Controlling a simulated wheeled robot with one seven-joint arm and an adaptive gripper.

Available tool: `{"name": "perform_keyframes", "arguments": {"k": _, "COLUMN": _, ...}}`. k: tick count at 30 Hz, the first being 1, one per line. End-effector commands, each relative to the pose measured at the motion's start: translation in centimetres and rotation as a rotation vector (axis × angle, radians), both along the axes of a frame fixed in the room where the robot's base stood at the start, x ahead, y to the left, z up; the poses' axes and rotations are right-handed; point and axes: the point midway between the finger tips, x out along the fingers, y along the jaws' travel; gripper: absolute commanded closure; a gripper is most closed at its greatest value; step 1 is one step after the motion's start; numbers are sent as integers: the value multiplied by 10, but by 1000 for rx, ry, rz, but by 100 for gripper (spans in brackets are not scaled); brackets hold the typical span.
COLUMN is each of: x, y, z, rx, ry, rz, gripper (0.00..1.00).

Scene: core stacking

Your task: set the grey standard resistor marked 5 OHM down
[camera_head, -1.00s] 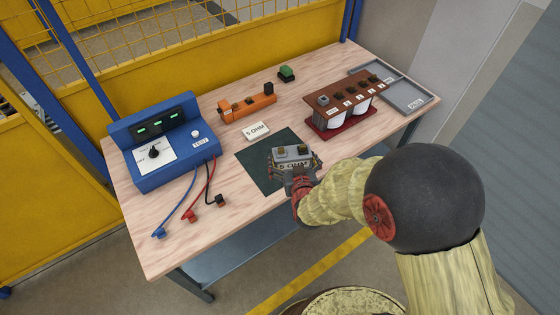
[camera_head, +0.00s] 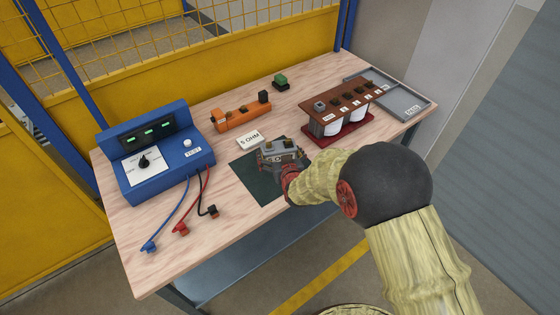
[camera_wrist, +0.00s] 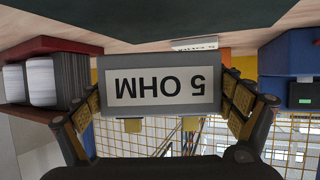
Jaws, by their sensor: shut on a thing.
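The grey resistor marked 5 OHM (camera_head: 281,147) is held in my gripper (camera_head: 284,158), with its two terminals on top. In the wrist view the resistor (camera_wrist: 160,90) fills the space between the two fingers of my gripper (camera_wrist: 163,98), its label upside down in that picture. In the head view it appears over the dark green mat (camera_head: 258,186); the wrist view shows the mat (camera_wrist: 150,20) apart from it, so it seems to be held above. The white 5 OHM card (camera_head: 250,140) lies on the table behind the mat.
A blue tester (camera_head: 153,152) with red, blue and black leads stands at the left. An orange fixture (camera_head: 240,112) and a green block (camera_head: 281,81) are at the back. A brown rack (camera_head: 340,110) and a grey tray (camera_head: 404,101) are at the right. Bare wooden table lies between.

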Motion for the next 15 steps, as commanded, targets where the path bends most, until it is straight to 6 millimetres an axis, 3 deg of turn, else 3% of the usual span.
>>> {"name": "perform_keyframes", "arguments": {"k": 8, "x": 14, "y": -4, "z": -14, "rx": 1, "ry": -4, "rz": -1, "gripper": 47}}
{"name": "perform_keyframes", "arguments": {"k": 15, "x": 19, "y": -5, "z": -46, "rx": 1, "ry": -3, "rz": 0, "gripper": 47}}
